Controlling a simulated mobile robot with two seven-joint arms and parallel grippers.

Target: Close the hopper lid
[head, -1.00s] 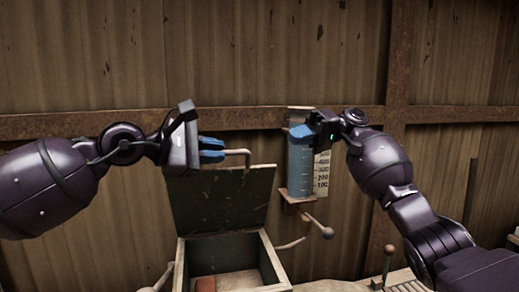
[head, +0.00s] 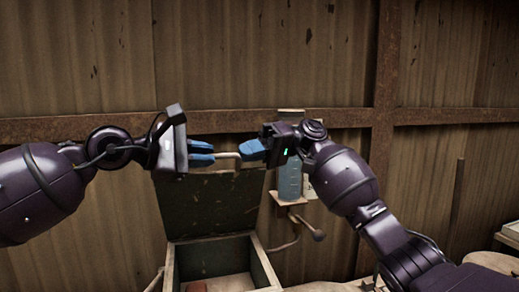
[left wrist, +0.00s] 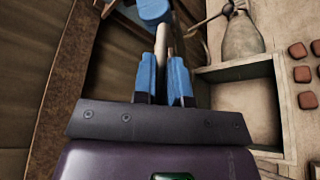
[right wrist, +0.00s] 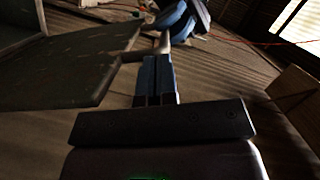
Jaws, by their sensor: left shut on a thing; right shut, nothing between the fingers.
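The hopper lid (head: 208,205) stands open, raised upright at the back of the hopper box (head: 172,268). A bar handle (head: 229,155) runs along its upper edge. My left gripper (head: 203,153) is shut on the handle, whose bar runs between its blue fingers (left wrist: 165,80) in the left wrist view. My right gripper (head: 250,150) is shut and empty at the handle's right end. In the right wrist view its fingers (right wrist: 157,80) are together, with the lid (right wrist: 75,75) to their left. I cannot tell whether they touch the handle (right wrist: 163,42).
A clear measuring cylinder (head: 290,180) with blue content stands on a wall bracket behind my right gripper. A knobbed lever (head: 318,235) is below it.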

